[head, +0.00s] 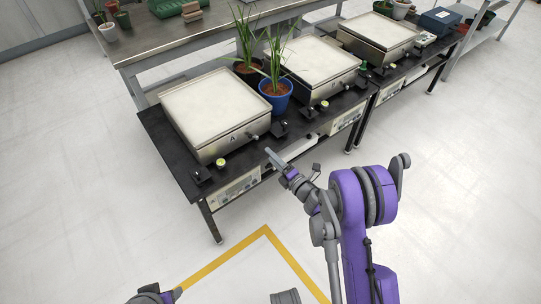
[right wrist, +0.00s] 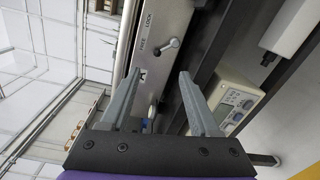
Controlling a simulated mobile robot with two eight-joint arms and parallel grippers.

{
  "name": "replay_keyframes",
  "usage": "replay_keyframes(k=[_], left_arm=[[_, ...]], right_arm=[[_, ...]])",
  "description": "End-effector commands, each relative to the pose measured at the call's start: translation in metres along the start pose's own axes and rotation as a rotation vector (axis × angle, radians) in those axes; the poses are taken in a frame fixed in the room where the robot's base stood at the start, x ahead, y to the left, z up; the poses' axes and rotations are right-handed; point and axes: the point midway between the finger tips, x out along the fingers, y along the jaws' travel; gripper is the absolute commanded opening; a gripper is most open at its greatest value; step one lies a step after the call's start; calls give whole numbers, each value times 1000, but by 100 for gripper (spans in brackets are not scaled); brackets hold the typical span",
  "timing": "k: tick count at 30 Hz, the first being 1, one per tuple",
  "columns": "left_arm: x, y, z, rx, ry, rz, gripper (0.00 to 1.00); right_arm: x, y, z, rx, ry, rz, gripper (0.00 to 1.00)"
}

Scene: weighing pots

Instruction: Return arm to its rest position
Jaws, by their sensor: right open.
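My right arm reaches up from the lower right in the head view. Its gripper (head: 272,157) is open and empty, just off the front edge of the black bench (head: 165,150). In the right wrist view the two fingers of the gripper (right wrist: 160,75) are spread, with nothing between them. Behind them are the side of a scale (right wrist: 160,25) marked A and its small lever. A grey and purple part of my left arm shows at the bottom left of the head view; I see no left fingers.
Scale A (head: 215,105), a middle scale (head: 312,62) and a far scale (head: 380,33) stand on the benches. A plant in a blue pot (head: 275,100) and one in a brown pot (head: 246,72) stand between the first two. Floor in front is clear, with yellow tape (head: 228,254).

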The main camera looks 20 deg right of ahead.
Motion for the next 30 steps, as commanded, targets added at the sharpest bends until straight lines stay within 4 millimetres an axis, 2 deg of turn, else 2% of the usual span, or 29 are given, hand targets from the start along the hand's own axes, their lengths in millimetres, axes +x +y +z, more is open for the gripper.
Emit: replay_keyframes(k=[12, 14, 19, 24, 26, 30], left_arm=[[0, 0, 0, 0, 0, 0, 50], [0, 0, 0, 0, 0, 0, 50], [0, 0, 0, 0, 0, 0, 50], [0, 0, 0, 0, 0, 0, 50], [0, 0, 0, 0, 0, 0, 50], [0, 0, 0, 0, 0, 0, 50]], right_arm=[[1, 4, 2, 12, -10, -2, 62], [1, 11, 7, 38, -33, -6, 62], [-7, 55, 35, 234, -187, -42, 62], [-38, 93, 58, 526, -393, -112, 62], [-53, 100, 61, 632, -461, -142, 62], [-97, 110, 54, 878, -611, -228, 62]])
